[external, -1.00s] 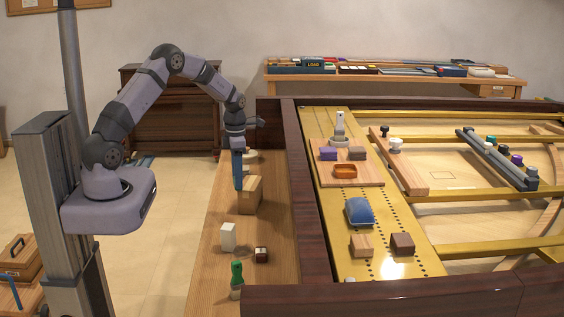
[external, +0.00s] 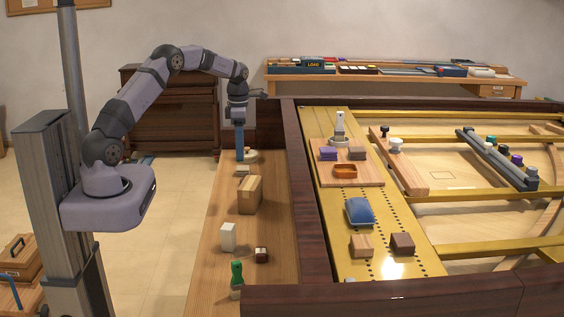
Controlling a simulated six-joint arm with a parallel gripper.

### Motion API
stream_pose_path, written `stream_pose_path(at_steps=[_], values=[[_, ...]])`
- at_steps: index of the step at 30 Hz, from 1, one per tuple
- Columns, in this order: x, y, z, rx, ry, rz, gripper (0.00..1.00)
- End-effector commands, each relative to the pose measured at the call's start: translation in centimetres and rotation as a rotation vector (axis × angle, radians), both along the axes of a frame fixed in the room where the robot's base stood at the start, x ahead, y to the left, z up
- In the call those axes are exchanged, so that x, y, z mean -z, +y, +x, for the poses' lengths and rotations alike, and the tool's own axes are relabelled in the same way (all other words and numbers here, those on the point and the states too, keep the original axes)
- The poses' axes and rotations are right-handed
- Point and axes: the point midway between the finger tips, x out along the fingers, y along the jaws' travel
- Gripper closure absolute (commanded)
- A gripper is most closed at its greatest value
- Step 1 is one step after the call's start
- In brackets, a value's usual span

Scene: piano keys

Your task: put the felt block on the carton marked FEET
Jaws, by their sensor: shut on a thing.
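A brown cardboard carton (external: 249,195) stands on the wooden ledge; I cannot read any marking on it, so whether it is the one marked FEET is unclear. My gripper (external: 240,157) points straight down over the far part of the ledge, beyond the carton in the picture. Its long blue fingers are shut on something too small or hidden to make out. A small pale block (external: 243,170) shows just below the fingertips; I cannot tell whether it touches them. I cannot tell which thing is the felt block.
Nearer on the ledge are a white block (external: 227,237), a small dark-red and white block (external: 261,254) and a green bottle-like thing (external: 237,275). The dark piano rim (external: 309,210) rises along the ledge's right side.

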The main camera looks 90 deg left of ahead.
Motion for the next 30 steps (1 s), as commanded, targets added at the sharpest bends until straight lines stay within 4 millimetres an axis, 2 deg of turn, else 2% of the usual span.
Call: stream_pose_path(at_steps=[8,18,30], values=[[0.6,-0.1,-0.1,0.021,0.001,-0.001,0.73],[5.3,-0.2,-0.1,0.020,0.002,-0.002,0.73],[7.1,-0.1,-0.1,0.020,0.002,-0.002,0.73]])
